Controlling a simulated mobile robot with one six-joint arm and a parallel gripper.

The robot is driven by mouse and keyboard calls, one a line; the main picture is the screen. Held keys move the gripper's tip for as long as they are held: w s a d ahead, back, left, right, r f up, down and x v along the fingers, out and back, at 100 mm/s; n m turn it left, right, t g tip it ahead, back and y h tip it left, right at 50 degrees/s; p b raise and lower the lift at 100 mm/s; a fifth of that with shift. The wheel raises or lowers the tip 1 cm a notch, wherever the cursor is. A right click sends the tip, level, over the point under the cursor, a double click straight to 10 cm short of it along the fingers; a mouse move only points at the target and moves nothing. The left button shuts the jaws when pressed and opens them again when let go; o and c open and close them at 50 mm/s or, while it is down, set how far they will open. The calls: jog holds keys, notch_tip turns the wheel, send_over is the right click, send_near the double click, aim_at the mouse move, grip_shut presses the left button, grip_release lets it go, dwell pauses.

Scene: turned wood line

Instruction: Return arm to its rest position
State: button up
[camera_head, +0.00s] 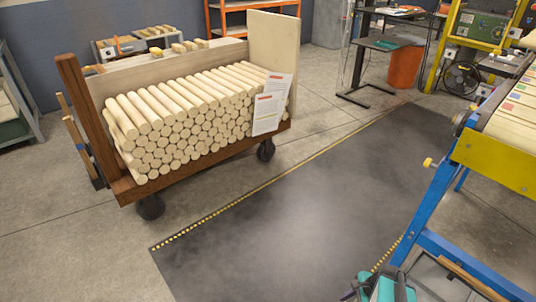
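My gripper and arm do not show clearly in the head view, so their pose is hidden from me. A teal and grey item (386,290) is cut off by the bottom edge, right of centre. I cannot tell whether it is a tool or some other thing.
A wooden cart (190,172) on black wheels holds stacked dowels (180,120) with paper sheets at its right end. A dark mat (290,220) with yellow-dotted edges lies clear. A blue-legged conveyor (430,205) stands right.

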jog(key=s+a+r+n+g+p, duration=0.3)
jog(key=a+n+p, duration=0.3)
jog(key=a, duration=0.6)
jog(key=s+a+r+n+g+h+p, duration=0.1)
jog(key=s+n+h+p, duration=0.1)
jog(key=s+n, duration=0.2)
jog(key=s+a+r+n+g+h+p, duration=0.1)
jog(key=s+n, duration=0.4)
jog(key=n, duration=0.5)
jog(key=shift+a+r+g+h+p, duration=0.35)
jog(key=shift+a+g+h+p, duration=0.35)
jog(key=shift+p, duration=0.35)
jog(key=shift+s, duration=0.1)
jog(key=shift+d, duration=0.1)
